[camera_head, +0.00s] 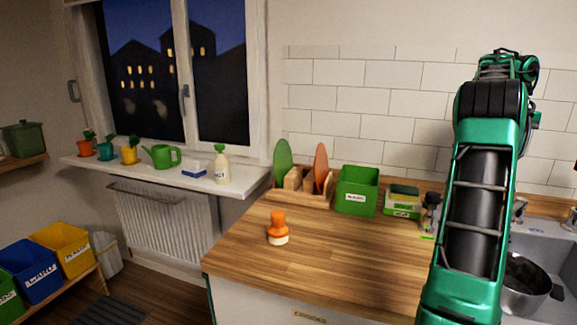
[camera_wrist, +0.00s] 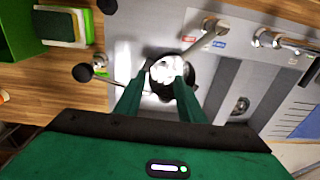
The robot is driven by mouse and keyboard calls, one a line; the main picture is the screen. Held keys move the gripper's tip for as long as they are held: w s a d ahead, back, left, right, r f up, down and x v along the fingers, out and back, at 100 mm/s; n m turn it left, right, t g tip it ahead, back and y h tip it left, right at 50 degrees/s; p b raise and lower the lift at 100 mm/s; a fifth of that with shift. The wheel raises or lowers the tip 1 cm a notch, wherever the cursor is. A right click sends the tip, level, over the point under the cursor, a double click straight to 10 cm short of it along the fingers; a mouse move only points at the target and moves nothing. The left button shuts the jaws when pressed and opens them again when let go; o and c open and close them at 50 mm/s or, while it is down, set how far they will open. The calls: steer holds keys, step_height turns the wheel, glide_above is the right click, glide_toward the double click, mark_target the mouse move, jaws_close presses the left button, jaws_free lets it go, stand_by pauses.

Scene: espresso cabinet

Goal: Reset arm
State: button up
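My green arm (camera_head: 480,200) rises on the right of the head view, in front of the counter and sink. My gripper is not clearly visible in the head view. In the wrist view my gripper (camera_wrist: 157,84) has its two green fingers spread apart, with no held object visible between them. The fingers point toward the sink area. A dark round object with a bright white middle (camera_wrist: 167,70) shows just beyond the fingertips; its distance and whether it touches them cannot be told.
A metal pot (camera_head: 526,278) sits in the sink at right. A green bin (camera_head: 356,191), a rack with boards (camera_head: 297,196) and a sponge box (camera_head: 402,201) line the back. The counter's front middle is clear.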

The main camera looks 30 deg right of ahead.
steer(key=a+f+n, duration=0.3)
steer(key=a+n, duration=1.7)
steer(key=a, duration=0.5)
steer(key=s+a+f+n, duration=0.5)
steer(key=a+f+n, duration=0.2)
steer(key=a, duration=0.5)
steer(key=s+a+f+n, duration=0.5)
steer(key=a+f+n, duration=0.2)
steer(key=a+n, duration=0.4)
steer(key=shift+a+f+n+t, duration=0.25)
steer(key=shift+a+n+t, duration=0.05)
steer(key=shift+a+n, duration=0.15)
steer(key=shift+c, duration=0.6)
